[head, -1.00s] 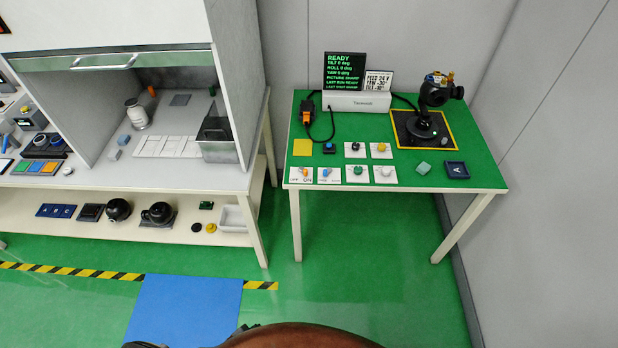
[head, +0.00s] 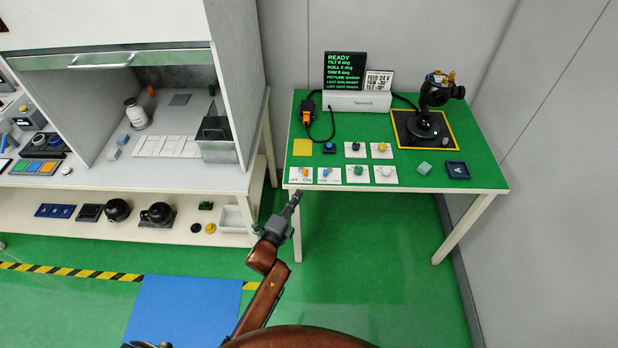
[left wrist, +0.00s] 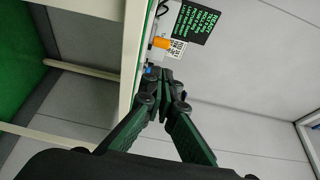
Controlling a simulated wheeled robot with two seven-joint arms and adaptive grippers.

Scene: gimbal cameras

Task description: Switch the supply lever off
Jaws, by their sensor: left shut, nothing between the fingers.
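The supply lever (head: 305,173) is an orange lever on a white plate marked OFF and ON, at the front left corner of the green table. Which way it leans is too small to tell. My left gripper (head: 297,194) is shut and empty, just in front of the table's front edge, close to the lever plate and apart from it. In the left wrist view the shut fingertips (left wrist: 163,75) point toward the table edge, with a blue knob just beyond them.
Beside the supply plate is a plate with a blue lever (head: 325,173), then a green knob (head: 358,170) and a white knob (head: 386,171). A screen (head: 345,72) reading READY stands behind. The gimbal camera (head: 436,100) is at the right. A cabinet bench (head: 215,178) stands left.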

